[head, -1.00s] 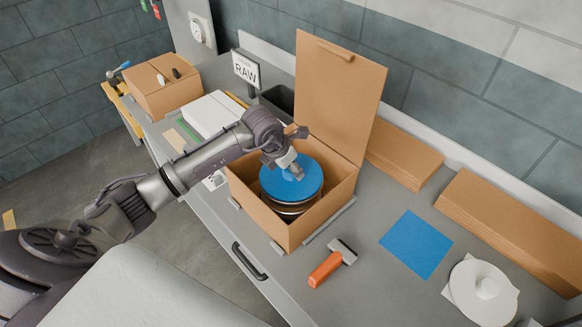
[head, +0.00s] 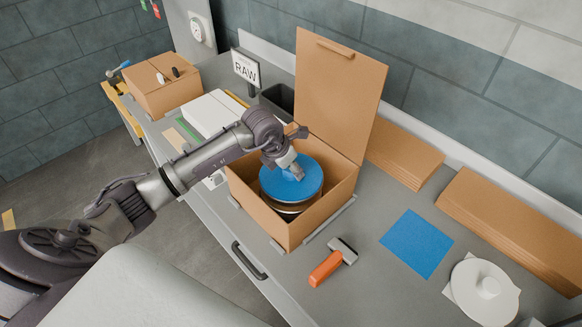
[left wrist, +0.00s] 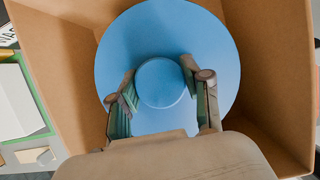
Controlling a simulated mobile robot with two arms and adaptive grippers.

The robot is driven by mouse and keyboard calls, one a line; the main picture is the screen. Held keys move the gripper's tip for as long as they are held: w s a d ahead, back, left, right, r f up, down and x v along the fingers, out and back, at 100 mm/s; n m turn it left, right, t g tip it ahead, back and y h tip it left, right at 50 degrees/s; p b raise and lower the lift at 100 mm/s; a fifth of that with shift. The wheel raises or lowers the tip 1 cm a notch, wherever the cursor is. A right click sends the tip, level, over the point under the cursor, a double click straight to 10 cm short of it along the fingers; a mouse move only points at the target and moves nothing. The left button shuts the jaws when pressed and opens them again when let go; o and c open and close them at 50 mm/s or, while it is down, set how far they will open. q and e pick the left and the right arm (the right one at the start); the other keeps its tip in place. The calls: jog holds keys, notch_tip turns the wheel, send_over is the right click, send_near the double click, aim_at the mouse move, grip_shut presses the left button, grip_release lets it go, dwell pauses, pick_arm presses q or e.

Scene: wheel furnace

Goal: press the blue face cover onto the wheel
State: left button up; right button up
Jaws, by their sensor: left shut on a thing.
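The blue face cover (head: 308,186) is a round disc with a raised round knob (left wrist: 161,83) at its middle. It lies over the wheel (head: 290,208), whose dark and tan rim shows below it inside the open cardboard box (head: 318,224). I cannot tell whether the cover touches the wheel all round. My left gripper (head: 295,172) is over the cover. In the left wrist view its fingers (left wrist: 161,90) stand on both sides of the knob, shut on it. My right gripper is in neither view.
The box's raised lid (head: 338,90) stands behind the cover. An orange-handled tool (head: 327,267), a blue square sheet (head: 416,244) and a white knobbed disc (head: 482,292) lie to the right. Flat cardboard stacks (head: 512,229) line the wall. A second box (head: 161,88) stands at back left.

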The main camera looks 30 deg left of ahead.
pick_arm(q)
jog(key=shift+f, duration=0.1)
dwell(0.3)
jog(key=o, duration=1.1)
jog(key=shift+c, duration=0.2)
jog(key=shift+r+p, duration=1.75)
jog(key=shift+r, duration=1.3)
